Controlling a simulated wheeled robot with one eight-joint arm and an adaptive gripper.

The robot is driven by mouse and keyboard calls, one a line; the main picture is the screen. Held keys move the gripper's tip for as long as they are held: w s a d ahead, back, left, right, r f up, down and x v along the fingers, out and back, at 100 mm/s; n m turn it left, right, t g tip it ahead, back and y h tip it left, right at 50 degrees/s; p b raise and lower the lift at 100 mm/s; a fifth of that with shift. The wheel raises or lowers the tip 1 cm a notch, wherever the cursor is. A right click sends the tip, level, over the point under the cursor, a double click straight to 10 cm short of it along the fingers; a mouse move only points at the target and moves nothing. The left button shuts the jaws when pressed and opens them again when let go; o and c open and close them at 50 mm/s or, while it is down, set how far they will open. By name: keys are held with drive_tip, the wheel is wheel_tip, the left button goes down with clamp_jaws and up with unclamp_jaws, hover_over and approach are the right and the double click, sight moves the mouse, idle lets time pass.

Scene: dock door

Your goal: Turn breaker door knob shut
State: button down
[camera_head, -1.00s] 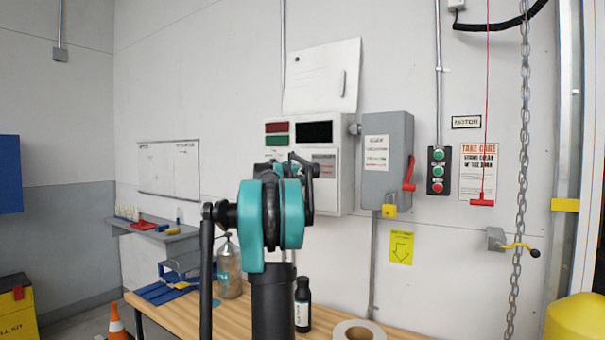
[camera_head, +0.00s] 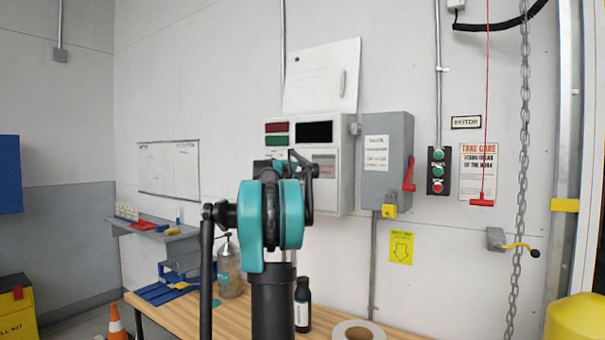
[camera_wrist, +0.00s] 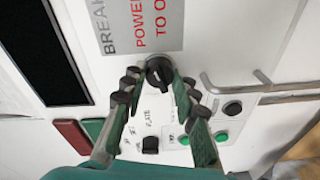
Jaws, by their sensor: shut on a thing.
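The breaker door knob (camera_wrist: 158,72) is a round black knob with a raised grip bar, set on the white panel under the grey "BREAK… POWER… TO O…" label (camera_wrist: 145,22) in the wrist view. My gripper (camera_wrist: 160,78) is shut on the knob, one fingertip at each side of it. In the head view my arm hides the knob and most of my gripper (camera_head: 290,160). The breaker box (camera_head: 340,165) hangs on the wall there, with its white door (camera_head: 322,75) standing raised above it.
A grey switch box (camera_head: 388,155) with a red lever (camera_head: 409,174) is right of the breaker box. A black switch (camera_wrist: 150,145) and green button (camera_wrist: 221,137) sit near my fingers. The wooden bench (camera_head: 335,316) below holds a bottle (camera_head: 302,305) and tape roll (camera_head: 358,331).

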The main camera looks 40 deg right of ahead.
drive_tip(key=n, duration=0.6)
drive_tip(key=n+g, duration=0.1)
drive_tip(key=n, duration=0.5)
drive_tip(key=shift+w+a+r+n+g, duration=0.1)
drive_tip(key=shift+w+r+n+g, duration=0.05)
drive_tip(key=shift+n+g, duration=0.2)
drive_tip(key=shift+n, duration=0.25)
drive_tip(key=c, duration=1.2)
unclamp_jaws()
drive_tip(key=shift+o, duration=0.2)
drive_tip(key=v, duration=1.2)
